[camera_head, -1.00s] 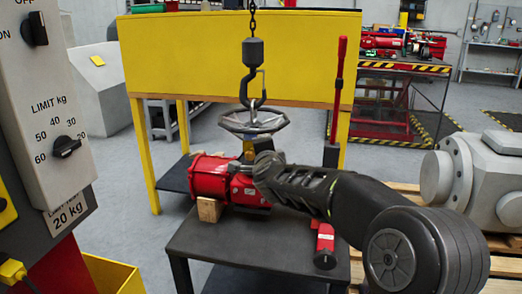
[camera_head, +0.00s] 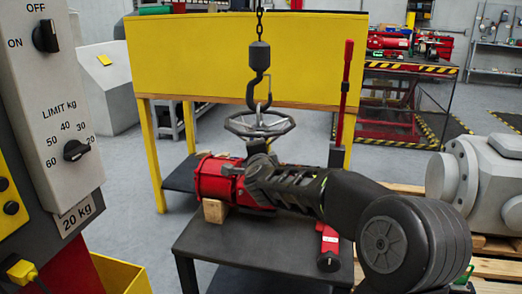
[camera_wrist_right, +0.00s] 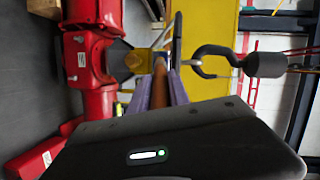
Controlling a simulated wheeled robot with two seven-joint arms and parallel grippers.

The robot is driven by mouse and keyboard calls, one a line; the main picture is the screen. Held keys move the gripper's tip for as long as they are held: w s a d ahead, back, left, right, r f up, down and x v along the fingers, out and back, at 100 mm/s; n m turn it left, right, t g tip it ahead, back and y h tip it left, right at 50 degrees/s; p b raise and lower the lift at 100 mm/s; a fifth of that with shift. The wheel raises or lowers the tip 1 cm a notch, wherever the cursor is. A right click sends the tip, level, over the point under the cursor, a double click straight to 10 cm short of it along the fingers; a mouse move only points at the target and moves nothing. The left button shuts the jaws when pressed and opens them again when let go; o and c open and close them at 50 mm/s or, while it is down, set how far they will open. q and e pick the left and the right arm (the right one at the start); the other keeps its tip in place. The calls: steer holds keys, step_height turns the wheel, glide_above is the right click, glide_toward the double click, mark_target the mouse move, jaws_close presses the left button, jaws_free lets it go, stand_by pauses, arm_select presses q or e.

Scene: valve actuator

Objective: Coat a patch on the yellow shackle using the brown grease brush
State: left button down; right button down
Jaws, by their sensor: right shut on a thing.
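My right gripper (camera_head: 258,168) is beside the red valve actuator, just below the metal handwheel (camera_head: 259,124). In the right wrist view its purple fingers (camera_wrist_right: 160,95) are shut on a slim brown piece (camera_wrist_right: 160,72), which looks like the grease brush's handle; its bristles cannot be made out. A grey-looking shackle (camera_head: 263,106) links the crane hook (camera_head: 256,82) to the handwheel. It also shows in the right wrist view (camera_wrist_right: 204,68), apart from the fingers. I see no clear yellow on it. The actuator's yellow neck (camera_wrist_right: 136,62) is close to the fingers. My left gripper is not in view.
The red actuator (camera_head: 215,180) lies on a dark table (camera_head: 225,243), against a wooden block (camera_head: 214,211). A red upright lever (camera_head: 344,95) stands right of the handwheel. A yellow panel (camera_head: 190,60) is behind. A control box (camera_head: 62,110) is at the left.

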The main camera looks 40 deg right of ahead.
steer(key=w+a, duration=0.1)
steer(key=w+a+p, duration=0.1)
steer(key=shift+w, duration=0.3)
stand_by(0.5)
steer(key=shift+s+a, duration=0.9)
steer(key=shift+a, duration=0.3)
steer(key=shift+s+a, duration=0.85)
steer(key=shift+a, duration=0.45)
